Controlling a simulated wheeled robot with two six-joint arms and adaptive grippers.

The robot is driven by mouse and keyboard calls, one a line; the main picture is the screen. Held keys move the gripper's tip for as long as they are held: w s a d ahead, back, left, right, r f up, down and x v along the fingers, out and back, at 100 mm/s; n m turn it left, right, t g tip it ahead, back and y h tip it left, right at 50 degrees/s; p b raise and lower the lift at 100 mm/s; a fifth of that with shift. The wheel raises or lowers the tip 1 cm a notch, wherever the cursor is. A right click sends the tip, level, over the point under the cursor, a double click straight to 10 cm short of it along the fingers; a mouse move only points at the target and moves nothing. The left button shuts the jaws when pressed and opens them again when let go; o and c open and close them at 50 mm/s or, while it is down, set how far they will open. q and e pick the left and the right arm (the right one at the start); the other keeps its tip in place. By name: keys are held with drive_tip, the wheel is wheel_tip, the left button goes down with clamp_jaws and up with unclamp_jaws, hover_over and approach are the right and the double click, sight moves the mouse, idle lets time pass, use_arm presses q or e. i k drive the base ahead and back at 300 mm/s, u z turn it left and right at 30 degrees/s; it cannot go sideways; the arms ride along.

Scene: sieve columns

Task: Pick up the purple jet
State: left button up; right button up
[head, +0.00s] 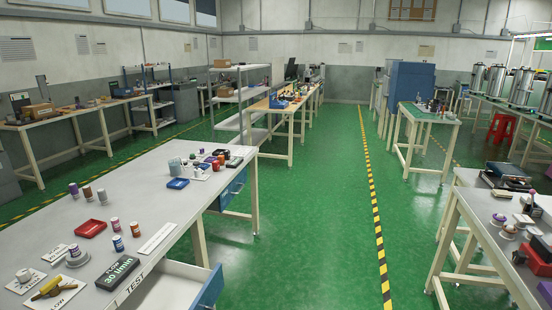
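No object here can be told for certain as the purple jet. On the near left bench, a small purple cylinder (73,190) stands upright, with a reddish-purple one (87,193) and a pale one (101,196) beside it. On the right bench, small pale pieces with purple parts show, one (499,218) farther back and one (508,232) nearer. They are too small to make out in detail. Neither of my grippers is in view.
The near left bench (150,205) also holds a red tray (90,229), a dark "30 l/min" block (117,272) and a yellow tool (48,288). Its drawer (175,290) stands open. The green floor (310,215) between the benches is clear.

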sight(74, 250)
drive_tip(key=u, duration=1.25)
drive_tip(key=k, duration=0.3)
drive_tip(key=z, duration=1.45)
drive_tip(key=i, duration=3.2)
drive_tip(key=u, duration=1.15)
drive_tip(key=i, duration=0.8)
drive_tip(key=u, duration=0.95)
